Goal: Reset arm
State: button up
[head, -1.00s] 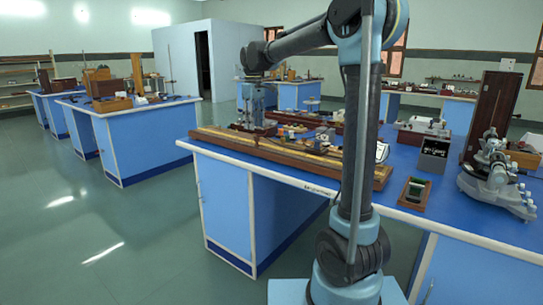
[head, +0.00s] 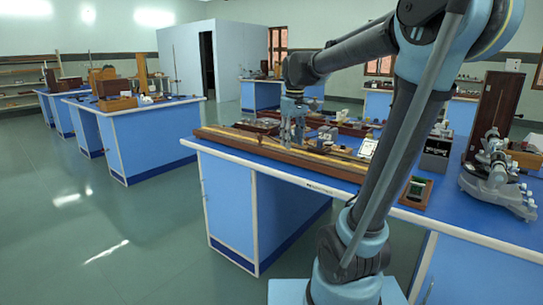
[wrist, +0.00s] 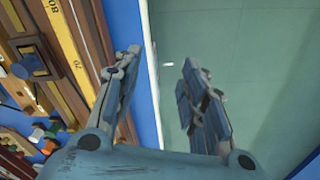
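My gripper (head: 292,140) hangs pointing down over the front bench in the head view, at the long wooden rail. In the wrist view the two fingers of my gripper (wrist: 160,68) stand apart with nothing between them, above the bench's edge and the green floor. The blue-topped bench (head: 230,150) carries the long wooden rail (head: 335,167), whose numbered scale (wrist: 70,60) shows at the left of the wrist view. My arm leans to the right, with its elbow at the top right and its forearm reaching back left.
A grey spectrometer (head: 497,180) and a tall dark wooden board (head: 494,105) stand at the bench's right. A small box with a green top (head: 417,190) lies near the front edge. More benches (head: 130,135) stand left, with open floor (head: 90,225) between.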

jog(key=s+d+f+m, duration=0.3)
jog(key=s+d+f, duration=0.2)
jog(key=s+f, duration=0.5)
jog(key=s+d+f+m+t, duration=0.1)
jog(key=s+d+f+m, duration=0.2)
jog(key=s+d+f, duration=0.3)
jog(key=s+f, duration=0.4)
jog(key=s, duration=0.2)
jog(key=shift+s+d+m, duration=0.15)
jog(key=shift+d+m, duration=0.15)
jog(key=shift+f, duration=0.1)
jog(key=shift+w+f, duration=0.2)
jog(key=shift+w, duration=0.3)
jog(key=shift+c, duration=0.7)
